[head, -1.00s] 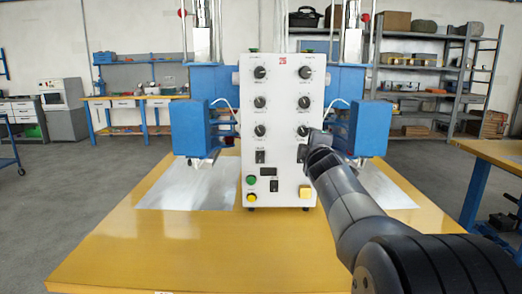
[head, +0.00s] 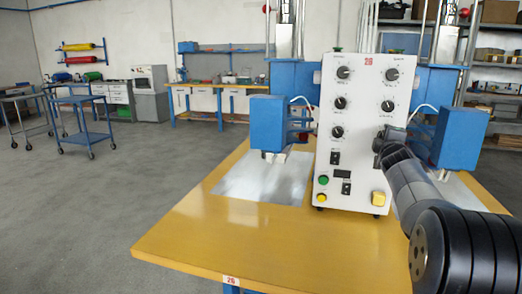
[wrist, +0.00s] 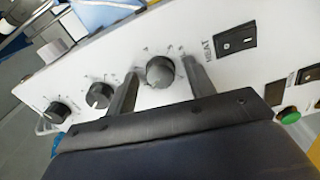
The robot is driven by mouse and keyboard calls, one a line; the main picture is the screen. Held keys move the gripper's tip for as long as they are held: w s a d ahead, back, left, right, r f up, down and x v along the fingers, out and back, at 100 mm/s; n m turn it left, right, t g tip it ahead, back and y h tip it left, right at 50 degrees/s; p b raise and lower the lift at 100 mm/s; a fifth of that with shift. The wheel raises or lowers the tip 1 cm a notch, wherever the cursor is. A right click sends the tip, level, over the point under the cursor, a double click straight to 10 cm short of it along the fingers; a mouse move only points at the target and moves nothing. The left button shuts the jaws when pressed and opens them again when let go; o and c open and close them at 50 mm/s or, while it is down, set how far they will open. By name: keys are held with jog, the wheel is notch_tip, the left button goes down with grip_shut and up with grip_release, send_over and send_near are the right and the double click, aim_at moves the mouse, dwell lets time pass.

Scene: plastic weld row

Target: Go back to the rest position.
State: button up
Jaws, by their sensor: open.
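My gripper (head: 380,143) is at the lower right of the white control box (head: 362,75), over the right column's lowest knob, which it hides in the head view. In the wrist view my gripper (wrist: 160,68) is open, with its two dark fingers on either side of a round grey knob (wrist: 160,72). I cannot tell whether the fingers touch it. Two more knobs (wrist: 99,95) lie to its left, and a black switch marked HEAT (wrist: 236,42) is to its right.
Blue welding heads (head: 267,124) flank the box on a yellow table (head: 210,235). A metal plate (head: 262,182) lies at left. The box has a green button (head: 323,180) and a yellow one (head: 378,198). Free floor (head: 100,215) and a blue cart (head: 85,118) are at left.

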jog(key=shift+s, duration=0.1)
jog(key=b+v, duration=0.3)
jog(key=v, duration=0.8)
jog(key=w+d+m+p, duration=0.2)
jog(key=w+m+p, duration=0.8)
jog(key=m+p, duration=0.5)
jog(key=m, duration=0.3)
jog(key=shift+w+d, duration=0.4)
jog(key=shift+f, duration=0.1)
dwell(0.5)
